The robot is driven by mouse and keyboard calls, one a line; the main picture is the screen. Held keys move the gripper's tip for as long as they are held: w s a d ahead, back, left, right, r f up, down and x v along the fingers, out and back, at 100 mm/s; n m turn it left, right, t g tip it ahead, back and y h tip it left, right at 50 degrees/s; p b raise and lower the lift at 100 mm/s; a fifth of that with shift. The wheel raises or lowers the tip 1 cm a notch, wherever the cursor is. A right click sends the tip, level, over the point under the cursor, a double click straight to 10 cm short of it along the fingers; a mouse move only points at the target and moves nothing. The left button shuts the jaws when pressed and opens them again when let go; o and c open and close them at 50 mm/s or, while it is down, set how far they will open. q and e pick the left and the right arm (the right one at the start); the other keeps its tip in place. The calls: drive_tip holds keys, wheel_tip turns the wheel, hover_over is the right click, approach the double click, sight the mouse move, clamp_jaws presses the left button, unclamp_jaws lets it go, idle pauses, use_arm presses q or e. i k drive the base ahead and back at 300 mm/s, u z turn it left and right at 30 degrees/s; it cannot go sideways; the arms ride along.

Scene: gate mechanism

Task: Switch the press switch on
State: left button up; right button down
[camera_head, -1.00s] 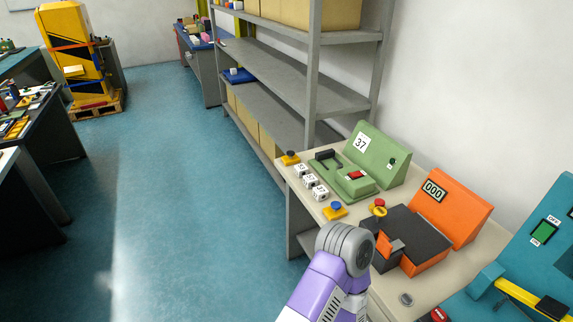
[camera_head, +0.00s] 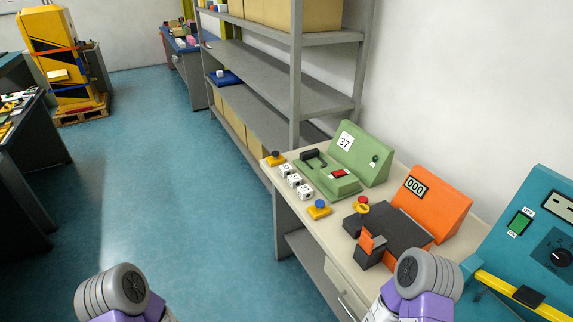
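The teal machine (camera_head: 490,245) stands at the right edge of the view and is cut off there. On its sloped face is a green switch (camera_head: 519,222) with small white labels above and below it; its position is too small to tell. A black dial (camera_head: 557,256) sits to the right of the switch. Parts of both my arms show at the bottom, one at the lower left and one at the lower right in front of the bench. Neither gripper shows.
An orange device (camera_head: 432,205) with a "000" display and a green device (camera_head: 362,152) marked 37 stand on the beige bench (camera_head: 300,220). A yellow bar (camera_head: 515,292) crosses the teal machine's front. A grey shelf (camera_head: 265,95) stands behind. The blue floor at left is open.

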sight(340, 173)
drive_tip(key=u, duration=0.05)
drive_tip(key=i, duration=1)
